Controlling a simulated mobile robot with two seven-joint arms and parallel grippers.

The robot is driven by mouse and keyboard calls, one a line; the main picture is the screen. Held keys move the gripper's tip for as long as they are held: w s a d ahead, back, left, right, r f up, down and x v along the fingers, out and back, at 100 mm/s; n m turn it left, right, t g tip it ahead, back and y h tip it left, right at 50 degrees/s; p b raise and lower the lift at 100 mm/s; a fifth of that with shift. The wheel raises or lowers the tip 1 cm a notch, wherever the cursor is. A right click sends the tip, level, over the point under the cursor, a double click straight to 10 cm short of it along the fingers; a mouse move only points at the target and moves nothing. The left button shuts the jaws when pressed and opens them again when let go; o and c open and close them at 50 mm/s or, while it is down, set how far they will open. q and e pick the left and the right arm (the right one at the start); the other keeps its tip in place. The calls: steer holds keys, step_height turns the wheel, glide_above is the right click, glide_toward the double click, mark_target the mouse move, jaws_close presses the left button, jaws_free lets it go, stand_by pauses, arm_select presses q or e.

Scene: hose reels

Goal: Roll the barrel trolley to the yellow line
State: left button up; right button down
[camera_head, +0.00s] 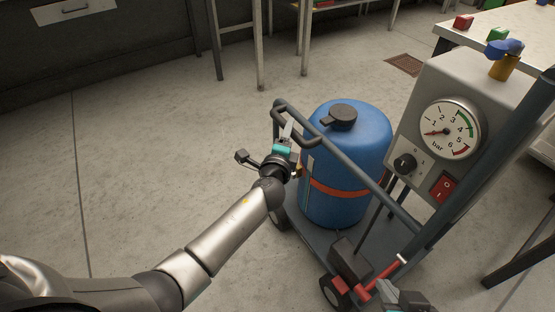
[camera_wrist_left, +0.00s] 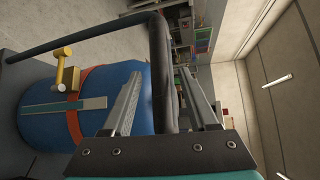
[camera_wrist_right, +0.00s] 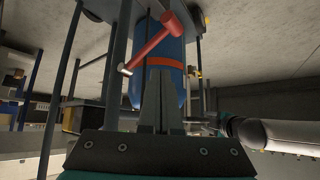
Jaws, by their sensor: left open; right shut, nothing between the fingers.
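The barrel trolley (camera_head: 322,238) carries an upright blue barrel (camera_head: 360,140) with a black cap and an orange-red band. A dark tubular handle loop (camera_head: 290,108) rises at its left side. My left gripper (camera_head: 287,135) is at this loop. In the left wrist view the bar (camera_wrist_left: 162,75) runs between its open fingers (camera_wrist_left: 160,105). A red lever (camera_head: 380,278) sits low at the trolley's near end. My right gripper (camera_head: 400,292) is beside it, shut and empty. In the right wrist view the red lever (camera_wrist_right: 152,45) is above the closed fingertips (camera_wrist_right: 160,75). No yellow line is visible.
A grey panel with a pressure gauge (camera_head: 449,129) and a red switch stands right of the barrel. A table (camera_head: 520,22) is at the upper right. Metal-legged tables stand behind. Bare concrete floor (camera_head: 150,150) lies open to the left. A floor drain (camera_head: 404,64) is behind.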

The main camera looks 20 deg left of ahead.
arm_select(q)
steer(key=s+d+r+p, duration=0.1)
steer(key=s+p, duration=0.2)
steer(key=s, duration=0.9)
steer(key=shift+s+d+r, duration=0.3)
steer(key=shift+s+r, duration=0.05)
steer(key=shift+r, duration=0.05)
arm_select(e)
steer(key=s+d+g, duration=0.1)
steer(key=s+d+f+g+h, duration=0.1)
steer(key=s+d+g+h, duration=0.1)
steer(key=d, duration=0.1)
steer(key=shift+s+d+f+m+g, duration=0.1)
steer(key=shift+s+f+m+g, duration=0.2)
steer(key=shift+s+f+g, duration=0.1)
